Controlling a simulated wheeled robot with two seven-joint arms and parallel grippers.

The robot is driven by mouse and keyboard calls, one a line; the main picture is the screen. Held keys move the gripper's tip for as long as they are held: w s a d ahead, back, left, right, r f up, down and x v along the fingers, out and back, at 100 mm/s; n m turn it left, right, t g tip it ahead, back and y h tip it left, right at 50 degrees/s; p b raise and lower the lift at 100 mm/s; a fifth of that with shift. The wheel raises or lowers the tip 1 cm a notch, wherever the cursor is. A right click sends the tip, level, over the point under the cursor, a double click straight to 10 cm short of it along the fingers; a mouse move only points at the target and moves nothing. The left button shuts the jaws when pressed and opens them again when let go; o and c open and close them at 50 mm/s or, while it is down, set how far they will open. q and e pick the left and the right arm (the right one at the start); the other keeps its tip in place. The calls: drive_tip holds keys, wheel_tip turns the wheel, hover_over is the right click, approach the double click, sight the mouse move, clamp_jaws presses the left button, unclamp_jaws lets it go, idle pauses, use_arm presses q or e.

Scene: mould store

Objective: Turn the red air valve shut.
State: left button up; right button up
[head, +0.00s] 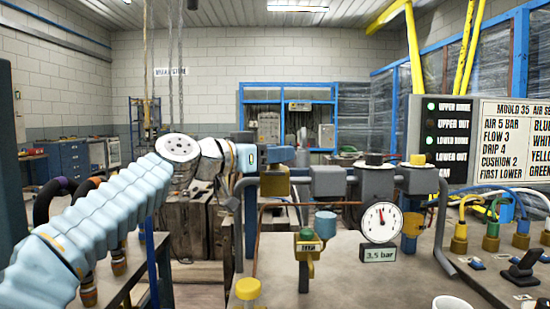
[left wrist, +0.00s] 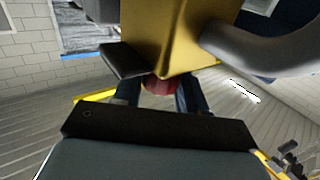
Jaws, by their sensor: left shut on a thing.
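My left arm comes in from the left in the head view. Its gripper (head: 281,155) is at the brass valve body (head: 275,184) on the left end of the grey pipe run. In the left wrist view the brass body (left wrist: 178,38) fills the top. The red air valve (left wrist: 160,84) shows as a small red part under the brass body, between the two dark fingers of my left gripper (left wrist: 158,92), which is shut on it. In the head view the red part is hidden by the gripper, so its turn angle cannot be told. My right gripper is not in view.
A round gauge (head: 381,222) stands over a "3,5 bar" plate (head: 380,254) on the bench (head: 340,277). A small green-and-brass valve (head: 307,256) and a yellow-capped part (head: 248,290) are nearer. A grey pipe (head: 238,225) bends down beside the brass body.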

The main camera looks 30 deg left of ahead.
use_arm(q)
drive_tip(key=shift+w+a+m+g+h+p, duration=0.1)
drive_tip(key=shift+m+g+h+p, duration=0.3)
drive_tip(key=shift+m+h, duration=0.6)
drive_tip(key=shift+r+m+g+h+p, duration=0.15)
drive_tip(key=shift+m+g+h+p, duration=0.25)
drive_tip(key=shift+h, duration=0.4)
drive_tip(key=shift+a+m+g+h+p, duration=0.1)
drive_tip(key=shift+m+g+h+p, duration=0.5)
drive_tip(key=shift+m+g+h, duration=0.35)
drive_tip(key=shift+f+m+g+h, duration=0.2)
drive_tip(key=shift+m+g+h, duration=0.55)
drive_tip(key=shift+g+h, duration=0.4)
drive_tip(key=shift+m+g+h, duration=0.9)
drive_tip(key=shift+m+g, duration=0.2)
drive_tip(key=shift+g, duration=0.3)
drive_tip(key=shift+d+m+g+h, duration=0.2)
drive_tip(key=shift+m+g+h, duration=0.15)
drive_tip(key=shift+g, duration=0.25)
drive_tip(key=o, duration=0.9)
